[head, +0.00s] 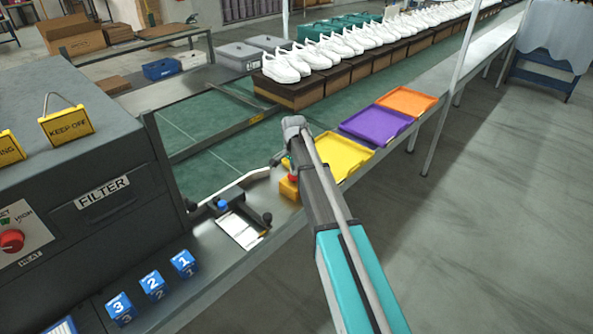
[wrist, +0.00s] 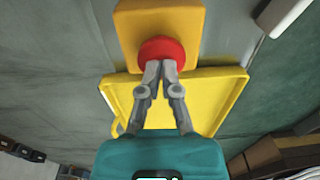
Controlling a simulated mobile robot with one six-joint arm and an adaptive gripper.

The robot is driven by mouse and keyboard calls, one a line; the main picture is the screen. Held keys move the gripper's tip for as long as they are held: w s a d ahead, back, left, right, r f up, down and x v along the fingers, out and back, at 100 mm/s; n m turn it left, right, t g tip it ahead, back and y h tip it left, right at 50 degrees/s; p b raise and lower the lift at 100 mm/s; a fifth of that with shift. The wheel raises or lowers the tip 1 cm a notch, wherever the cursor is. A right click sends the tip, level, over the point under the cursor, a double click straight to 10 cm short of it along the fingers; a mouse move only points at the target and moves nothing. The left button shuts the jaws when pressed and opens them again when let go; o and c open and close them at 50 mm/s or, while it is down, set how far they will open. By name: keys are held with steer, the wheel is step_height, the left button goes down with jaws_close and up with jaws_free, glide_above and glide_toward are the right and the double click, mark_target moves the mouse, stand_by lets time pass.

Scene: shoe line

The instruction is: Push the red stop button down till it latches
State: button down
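The red stop button (wrist: 160,48) sits on a yellow box (wrist: 187,22) in the wrist view. In the head view the yellow box (head: 288,188) stands at the bench edge, and a sliver of the red button (head: 293,177) shows beside my arm. My gripper (wrist: 161,66) has its two fingertips together with nothing between them. The tips overlap the button's near edge in the wrist view. I cannot tell whether they touch it or how far the button is down. In the head view my arm hides most of the gripper.
A yellow tray (head: 343,155) lies right behind the button box, with purple (head: 378,122) and orange (head: 407,100) trays beyond. A clipboard (head: 242,228) and a bent pale bar (head: 232,187) lie to the left. A grey filter machine (head: 85,160) with another red knob (head: 11,241) stands far left.

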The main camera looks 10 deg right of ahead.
steer(key=shift+s, duration=0.3)
steer(key=r+p, duration=0.4)
steer(key=p, duration=0.1)
steer(key=shift+w+r, duration=0.2)
step_height(320, 180, up, 10)
steer(key=p, duration=0.9)
steer(key=shift+s+f+p, duration=0.15)
steer(key=shift+f+p, duration=0.05)
steer(key=shift+p, duration=0.15)
steer(key=s+n, duration=1)
steer(key=s, duration=1.8)
steer(key=shift+s+d+n, duration=0.4)
steer(key=shift+d, duration=0.05)
steer(key=shift+a, duration=0.1)
